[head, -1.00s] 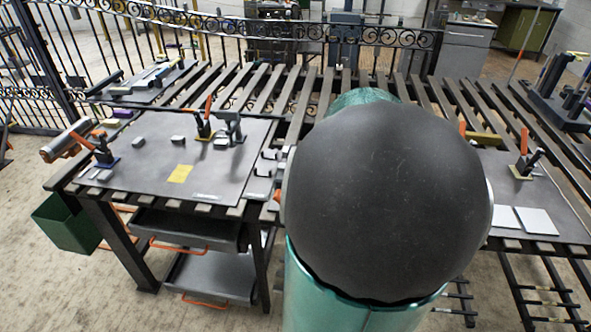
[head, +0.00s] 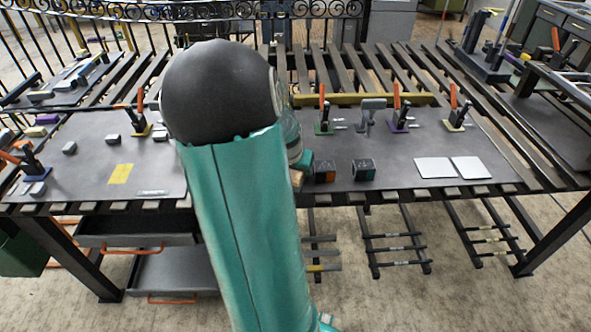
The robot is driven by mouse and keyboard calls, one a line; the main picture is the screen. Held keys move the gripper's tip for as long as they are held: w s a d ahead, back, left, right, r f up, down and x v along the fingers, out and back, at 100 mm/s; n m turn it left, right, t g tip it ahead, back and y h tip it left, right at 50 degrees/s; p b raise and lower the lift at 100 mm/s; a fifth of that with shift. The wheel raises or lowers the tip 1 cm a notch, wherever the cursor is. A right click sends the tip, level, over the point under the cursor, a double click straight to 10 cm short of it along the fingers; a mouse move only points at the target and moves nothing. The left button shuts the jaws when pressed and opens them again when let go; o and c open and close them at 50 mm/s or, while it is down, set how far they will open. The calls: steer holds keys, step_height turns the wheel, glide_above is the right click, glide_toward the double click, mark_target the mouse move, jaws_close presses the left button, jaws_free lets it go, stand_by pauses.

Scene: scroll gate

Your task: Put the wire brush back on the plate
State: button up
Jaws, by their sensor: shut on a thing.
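My own arm, with a black round joint and a teal link, fills the middle of the head view and hides part of the table. I cannot make out my gripper or its fingertips; they are hidden behind the arm or out of view. No wire brush can be picked out. A small tan piece (head: 297,179) shows at the arm's right edge, too little of it to name. A dark flat plate (head: 90,180) lies on the slatted table left of my arm. Another dark plate (head: 400,163) lies to the right. I cannot tell which plate the task means.
Orange-handled clamps (head: 324,122) stand along the right plate's back. A yellow bar (head: 350,99) lies behind them. Grey drawers (head: 140,231) hang below on the left.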

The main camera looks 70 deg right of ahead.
steer(key=shift+f, duration=0.15)
steer(key=o, duration=0.7)
steer(key=shift+c, duration=0.2)
steer(key=v, duration=1.2)
